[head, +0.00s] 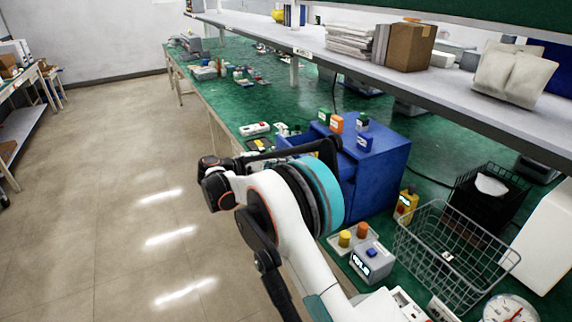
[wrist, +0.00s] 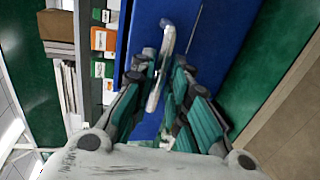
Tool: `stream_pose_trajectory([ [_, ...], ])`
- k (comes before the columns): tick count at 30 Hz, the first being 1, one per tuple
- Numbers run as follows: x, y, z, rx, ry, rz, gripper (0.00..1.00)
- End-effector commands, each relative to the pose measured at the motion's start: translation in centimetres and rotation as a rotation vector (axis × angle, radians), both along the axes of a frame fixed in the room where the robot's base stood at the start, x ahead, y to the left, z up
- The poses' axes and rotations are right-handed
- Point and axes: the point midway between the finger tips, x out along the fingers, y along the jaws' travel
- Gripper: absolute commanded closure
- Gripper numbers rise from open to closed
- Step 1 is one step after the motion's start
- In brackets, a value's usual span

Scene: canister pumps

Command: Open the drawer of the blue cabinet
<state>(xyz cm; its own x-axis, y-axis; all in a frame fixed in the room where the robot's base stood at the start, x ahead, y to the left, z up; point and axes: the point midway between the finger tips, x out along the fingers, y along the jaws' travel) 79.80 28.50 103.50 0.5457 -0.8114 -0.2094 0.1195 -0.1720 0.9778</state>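The blue cabinet (head: 385,155) stands on the green bench in the head view. A blue part, apparently its upper drawer (head: 297,138), juts out to the left from its front behind my arm. In the wrist view the blue drawer front (wrist: 182,14) fills the middle, with a pale bar handle (wrist: 167,42) on it. My gripper (wrist: 165,62) has a finger on each side of the handle, close against it, and looks shut on it. In the head view my arm hides most of the gripper and the handle.
Small boxes, such as an orange one (head: 336,123), stand on the cabinet top. A wire basket (head: 455,250) and a grey device with a blue button (head: 372,262) are on the bench to the right. A shelf (head: 400,78) runs above. The floor (head: 110,200) at left is clear.

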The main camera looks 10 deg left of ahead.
Motion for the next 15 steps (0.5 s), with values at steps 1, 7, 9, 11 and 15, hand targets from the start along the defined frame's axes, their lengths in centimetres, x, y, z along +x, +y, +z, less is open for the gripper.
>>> stream_pose_trajectory([
  [1, 0.01, -0.01, 0.0, 0.0, 0.0, 0.0, 0.7],
  [7, 0.02, -0.01, 0.03, -0.001, -0.001, 0.0, 0.7],
  [9, 0.02, -0.01, 0.03, -0.001, -0.001, 0.0, 0.7],
  [11, -0.02, 0.07, 0.06, -0.001, -0.001, 0.0, 0.7],
  [15, -0.61, 0.97, 0.28, -0.001, 0.0, 0.001, 0.7],
])
